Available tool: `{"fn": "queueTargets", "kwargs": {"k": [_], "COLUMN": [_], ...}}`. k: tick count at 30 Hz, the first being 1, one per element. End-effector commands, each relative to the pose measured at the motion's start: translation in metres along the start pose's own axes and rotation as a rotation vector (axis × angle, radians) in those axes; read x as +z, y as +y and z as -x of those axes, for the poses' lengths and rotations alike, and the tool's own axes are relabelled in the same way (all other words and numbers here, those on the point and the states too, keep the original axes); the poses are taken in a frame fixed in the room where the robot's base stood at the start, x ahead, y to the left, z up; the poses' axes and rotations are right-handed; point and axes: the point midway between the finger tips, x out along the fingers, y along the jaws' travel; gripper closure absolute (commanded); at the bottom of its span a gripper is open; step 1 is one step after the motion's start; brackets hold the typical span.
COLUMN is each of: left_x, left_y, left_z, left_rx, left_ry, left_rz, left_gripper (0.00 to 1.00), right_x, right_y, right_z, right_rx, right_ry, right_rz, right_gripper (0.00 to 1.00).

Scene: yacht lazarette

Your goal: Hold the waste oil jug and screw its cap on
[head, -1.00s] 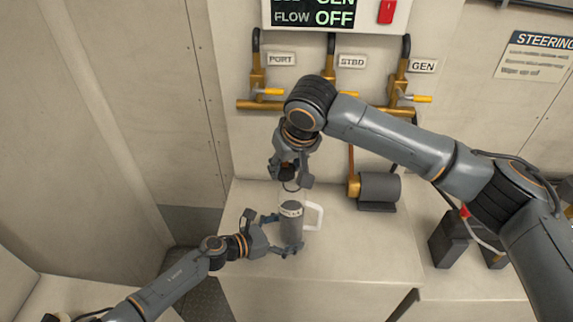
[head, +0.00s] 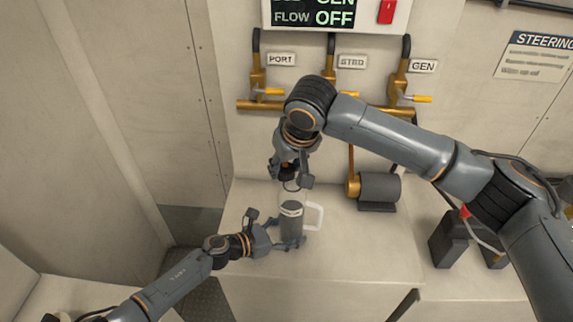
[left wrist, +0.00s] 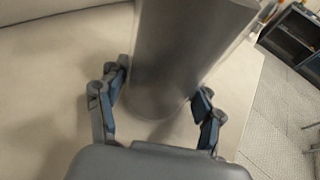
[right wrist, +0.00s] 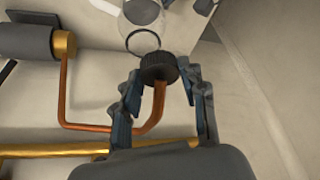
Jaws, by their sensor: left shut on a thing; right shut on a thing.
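The waste oil jug (head: 291,223) stands on the pale bench, a grey body with a pale label band, clear upper part and white handle on its right. My left gripper (head: 288,243) is shut around its lower body, also filling the left wrist view (left wrist: 185,60). My right gripper (head: 291,180) points down above the jug's top. In the right wrist view, the right gripper (right wrist: 160,80) is shut on the black ridged cap (right wrist: 157,68). The jug's dark mouth ring (right wrist: 143,41) shows beside the cap; they look apart. The fingers mostly hide the cap in the head view.
A grey cylinder with a brass end (head: 379,188) sits on the bench right of the jug. Brass valves and a pipe (head: 300,104) line the wall behind. Bare bench (head: 340,255) lies to the right front of the jug.

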Motion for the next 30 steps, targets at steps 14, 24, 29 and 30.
{"fn": "queueTargets", "kwargs": {"k": [14,24,29,30], "left_x": [-0.001,-0.001,-0.001,-0.001], "left_y": [0.0,-0.001,-0.001,-0.001], "left_z": [0.0,0.0,0.0,0.0], "left_rx": [-0.001,-0.001,-0.001,-0.001], "left_ry": [0.001,0.001,0.001,0.001], "left_rz": [0.0,0.0,0.0,0.0], "left_gripper": [0.61,0.61,0.61,0.61], "right_x": [0.004,0.01,0.011,0.011], "right_y": [0.005,0.013,0.014,0.014], "right_z": [0.001,0.004,0.005,0.005], "right_rx": [0.0,0.0,0.0,0.0], "right_ry": [0.0,0.0,0.0,0.0], "right_rz": [-0.001,-0.001,0.0,0.0], "right_gripper": [0.68,0.68,0.68,0.68]}}
